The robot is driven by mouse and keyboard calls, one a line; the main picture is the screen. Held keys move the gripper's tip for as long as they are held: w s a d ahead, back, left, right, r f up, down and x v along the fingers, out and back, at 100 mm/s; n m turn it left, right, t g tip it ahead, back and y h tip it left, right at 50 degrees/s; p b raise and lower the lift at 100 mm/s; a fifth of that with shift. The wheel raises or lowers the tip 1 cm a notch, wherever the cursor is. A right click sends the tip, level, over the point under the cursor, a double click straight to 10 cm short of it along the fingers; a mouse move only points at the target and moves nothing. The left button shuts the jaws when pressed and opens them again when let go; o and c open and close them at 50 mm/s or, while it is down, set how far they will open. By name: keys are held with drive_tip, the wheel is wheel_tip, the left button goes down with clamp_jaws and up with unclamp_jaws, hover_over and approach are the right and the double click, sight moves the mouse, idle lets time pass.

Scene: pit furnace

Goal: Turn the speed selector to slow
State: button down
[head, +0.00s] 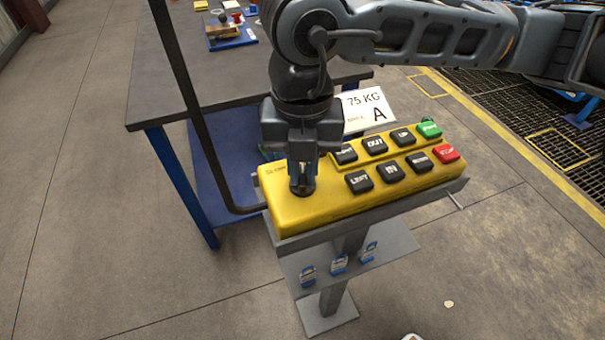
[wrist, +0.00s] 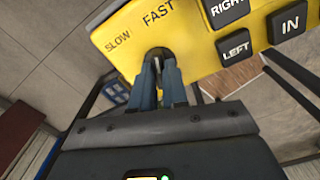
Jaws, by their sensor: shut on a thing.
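The yellow control pendant (head: 330,205) lies on a grey stand, with black buttons marked LEFT, IN, OUT and UP. The speed selector (head: 302,190) is a dark round knob at the pendant's left end. In the wrist view the selector (wrist: 155,54) sits below the words SLOW and FAST on the pendant (wrist: 190,30). My gripper (head: 302,175) points down over the selector and is shut on it. In the wrist view the fingers of my gripper (wrist: 158,75) close around the knob's grip and hide much of it, so its exact setting is hard to read.
A green button (head: 429,129) and a red button (head: 446,153) are at the pendant's right end. A sign reading 75 KG (head: 367,108) stands behind it. A workbench (head: 215,85) is at the back left.

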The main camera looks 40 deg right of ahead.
sight(302, 175)
drive_tip(key=n+b, duration=0.2)
drive_tip(key=b, duration=0.2)
drive_tip(key=n+b, duration=0.3)
drive_tip(key=b, duration=0.2)
drive_tip(key=shift+f+n, duration=0.3)
drive_tip(key=shift+f, duration=0.1)
drive_tip(key=n+b, duration=0.2)
drive_tip(key=b, duration=0.1)
drive_tip(key=shift+r, duration=0.1)
drive_tip(key=n+b, duration=0.2)
drive_tip(key=shift+r+b, duration=0.25)
drive_tip(key=shift+b, duration=0.15)
drive_tip(key=shift+n, duration=0.4)
drive_tip(key=shift+r, duration=0.1)
drive_tip(key=c, duration=1.1)
unclamp_jaws()
drive_tip(key=shift+c, duration=0.2)
wheel_tip(302, 175, up, 8)
drive_tip(key=shift+f, duration=0.1)
